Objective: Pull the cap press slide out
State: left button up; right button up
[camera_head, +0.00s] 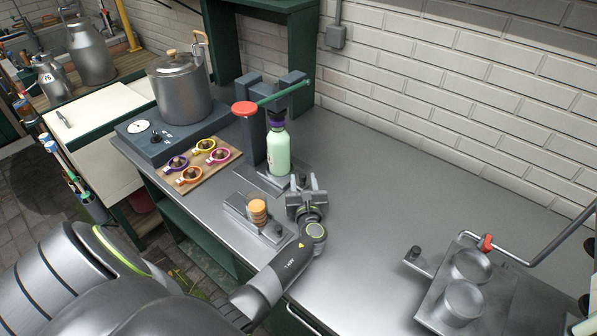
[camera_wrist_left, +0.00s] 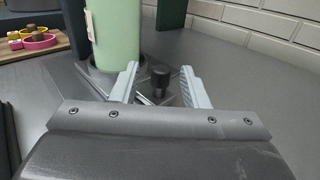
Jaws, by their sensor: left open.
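The cap press (camera_head: 253,140) is a dark grey frame with a green lever and red knob, standing on the steel bench. A pale green bottle (camera_head: 278,152) with a purple top stands in it on the slide (camera_head: 256,184), a flat metal plate. The bottle also shows in the left wrist view (camera_wrist_left: 117,35). The slide's black knob (camera_wrist_left: 160,76) is between the fingers of my open left gripper (camera_wrist_left: 162,88), with a gap visible at each side. In the head view my left gripper (camera_head: 305,184) is just right of the bottle's base. My right gripper is out of view.
A small fixture with stacked orange discs (camera_head: 257,207) stands just left of my left gripper. A wooden board (camera_head: 190,185) with coloured rings and a steel pot (camera_head: 180,90) are farther left. A metal stand with two cups (camera_head: 461,298) is at right. The bench between is clear.

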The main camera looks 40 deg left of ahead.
pick_arm(q)
jog(key=shift+w, duration=0.1)
jog(key=shift+d+r, duration=0.1)
jog(key=shift+r, duration=0.05)
jog(key=shift+c, duration=0.5)
grip_shut()
